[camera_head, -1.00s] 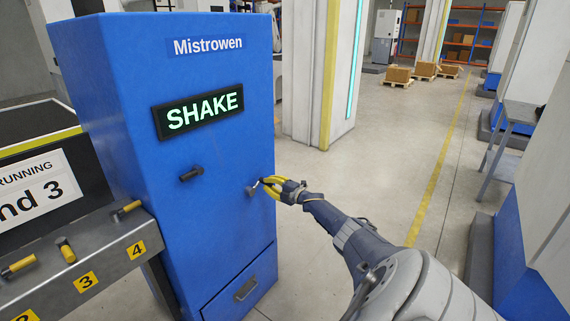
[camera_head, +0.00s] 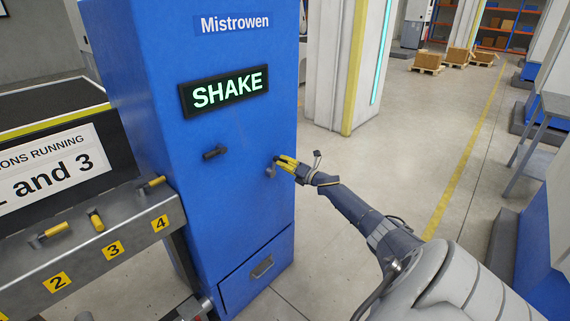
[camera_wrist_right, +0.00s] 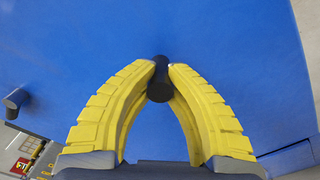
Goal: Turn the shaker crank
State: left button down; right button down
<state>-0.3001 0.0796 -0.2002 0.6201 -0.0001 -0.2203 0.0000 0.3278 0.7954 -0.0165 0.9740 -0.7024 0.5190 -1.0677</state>
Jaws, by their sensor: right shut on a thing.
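The blue shaker cabinet (camera_head: 235,200) stands in the middle of the head view, with a lit SHAKE sign (camera_head: 225,91). A small grey crank part (camera_head: 270,172) sticks out near the right edge of its front face. My right gripper (camera_head: 278,160) is at this part. In the right wrist view, the yellow fingertips (camera_wrist_right: 161,68) are shut on the dark round crank handle (camera_wrist_right: 159,92), with blue panel behind. Its far end is partly hidden by the fingertips. A second dark peg (camera_head: 215,153) sits to the left on the face, apart from the gripper. My left gripper does not show.
A drawer with a handle (camera_head: 262,267) is low on the cabinet. A grey bench (camera_head: 100,235) with yellow-handled levers and numbered labels adjoins at left. A pillar (camera_head: 335,70) stands behind. The floor (camera_head: 420,130) to the right is mostly clear.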

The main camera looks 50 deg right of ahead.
jog(key=shift+a+r+n, duration=0.1)
jog(key=shift+a+n, duration=0.15)
jog(key=shift+n, duration=0.15)
dwell(0.3)
jog(key=c, duration=1.2)
grip_release()
jog(key=shift+a, duration=0.1)
jog(key=shift+o, duration=0.2)
jog(key=shift+s, duration=0.75)
jog(key=s, duration=1)
jog(key=shift+s+d, duration=0.2)
jog(key=shift+s, duration=0.05)
